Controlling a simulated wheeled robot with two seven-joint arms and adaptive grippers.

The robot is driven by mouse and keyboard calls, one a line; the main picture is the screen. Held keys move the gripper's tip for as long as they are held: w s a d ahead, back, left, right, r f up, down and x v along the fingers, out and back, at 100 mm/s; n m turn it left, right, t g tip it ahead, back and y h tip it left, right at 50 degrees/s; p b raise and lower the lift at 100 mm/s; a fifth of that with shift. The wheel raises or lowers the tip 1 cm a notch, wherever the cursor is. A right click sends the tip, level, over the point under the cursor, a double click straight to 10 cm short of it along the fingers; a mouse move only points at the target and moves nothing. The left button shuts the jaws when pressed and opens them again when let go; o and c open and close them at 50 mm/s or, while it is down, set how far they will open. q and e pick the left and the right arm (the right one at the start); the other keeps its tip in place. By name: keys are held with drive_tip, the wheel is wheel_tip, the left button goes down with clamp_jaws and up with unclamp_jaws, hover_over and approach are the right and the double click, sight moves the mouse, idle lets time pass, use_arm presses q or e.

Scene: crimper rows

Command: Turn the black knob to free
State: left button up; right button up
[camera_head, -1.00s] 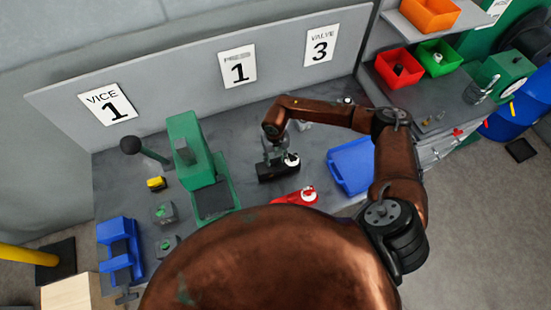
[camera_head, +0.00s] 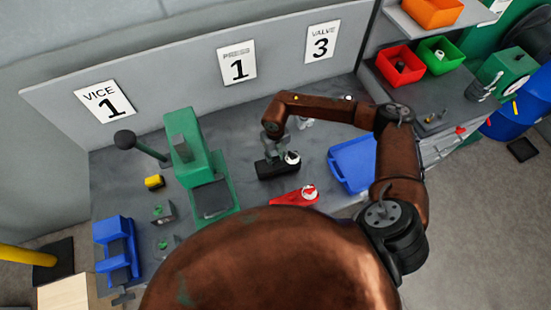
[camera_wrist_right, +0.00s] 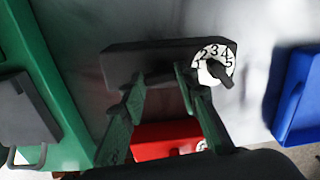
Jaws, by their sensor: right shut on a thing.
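A black block-shaped tool (camera_head: 270,170) lies on the grey bench, right of the green press. At its right end is a white dial with numbers (camera_wrist_right: 203,57), which carries a black knob (camera_wrist_right: 218,72). In the right wrist view the knob's pointer slants down to the right, away from the visible 2, 3, 4 and 5. My right gripper (camera_wrist_right: 163,80) is shut on the black tool's body, left of the dial. Its fingers are beside the knob, not on it. In the head view the right gripper (camera_head: 276,153) is over the tool. My left gripper is not in view.
A red tool with a white dial (camera_head: 292,197) lies just in front. A green press (camera_head: 190,150) stands to the left and a blue tray (camera_head: 352,178) to the right. A blue vice (camera_head: 115,250) is at the front left. A wall panel stands behind.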

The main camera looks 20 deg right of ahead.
drive_tip(key=n+b, duration=0.3)
drive_tip(key=b, duration=0.1)
drive_tip(key=n+b, duration=0.3)
drive_tip(key=n, duration=0.1)
drive_tip(key=n+b, duration=0.4)
drive_tip(key=shift+f+b, duration=0.25)
drive_tip(key=shift+b, duration=0.1)
drive_tip(key=shift+r+n+b, duration=0.2)
drive_tip(key=shift+n+b, duration=1.8)
drive_tip(key=shift+n, duration=0.4)
drive_tip(key=o, duration=1.1)
drive_tip(key=shift+o, duration=0.2)
drive_tip(key=shift+r, duration=0.15)
wheel_tip(320, 180, up, 12)
